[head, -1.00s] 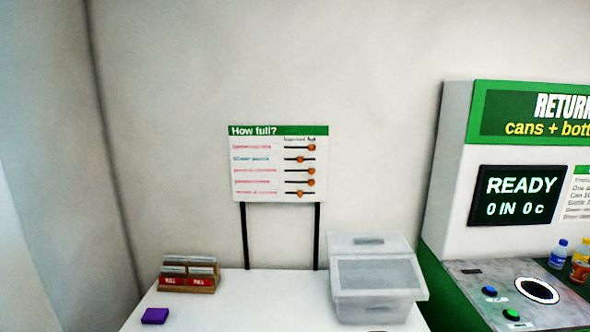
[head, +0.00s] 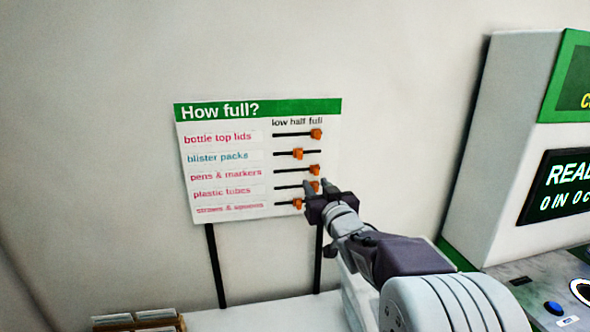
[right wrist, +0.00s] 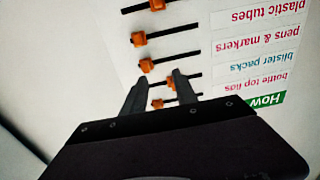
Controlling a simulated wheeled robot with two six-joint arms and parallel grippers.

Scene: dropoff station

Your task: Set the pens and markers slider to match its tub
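My right gripper (head: 316,183) is in front of the board's right side, fingers apart and empty, tips just below that knob in the head view. In the right wrist view its fingertips (right wrist: 159,77) appear near the knob; contact cannot be told. My left gripper is out of view. The pens and markers tub cannot be identified.
Other orange knobs sit close by: bottle top lids (head: 316,133) at full, blister packs (head: 298,153) at half, plastic tubes (head: 314,186) at full, partly hidden, straws (head: 297,203) at half. The return machine (head: 508,130) stands at right. A card holder (head: 140,321) is at bottom left.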

